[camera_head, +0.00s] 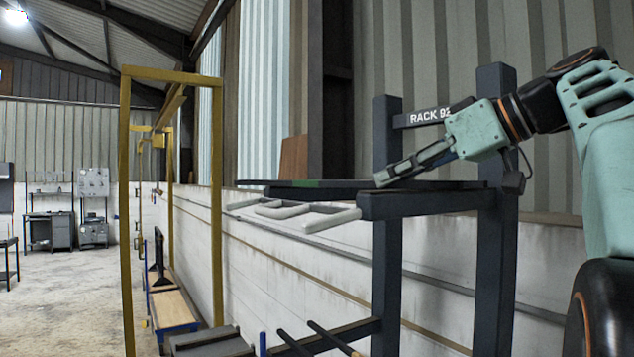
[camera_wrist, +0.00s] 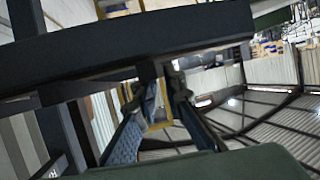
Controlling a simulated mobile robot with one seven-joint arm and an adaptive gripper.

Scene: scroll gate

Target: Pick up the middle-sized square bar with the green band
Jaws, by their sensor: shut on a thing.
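A long dark square bar with a green band (camera_head: 342,184) lies level across the top of the rack in the head view, its left end reaching out past the rack. My gripper (camera_head: 381,180) comes in from the right and is shut on this bar, right of the green band. In the wrist view a dark bar (camera_wrist: 130,45) crosses the upper part of the picture, and the fingertips of my gripper (camera_wrist: 163,75) meet its lower edge. The inner faces of the fingers are partly hidden. I cannot tell from these views whether the bar is lifted off its supports.
The dark rack (camera_head: 387,270) has two posts, a sign and support arms. Pale grey looped bars (camera_head: 332,219) stick out just below the dark bar. Lower dark bars (camera_head: 330,338) stick out near the floor. A yellow frame (camera_head: 217,200) stands to the left. Open floor lies further left.

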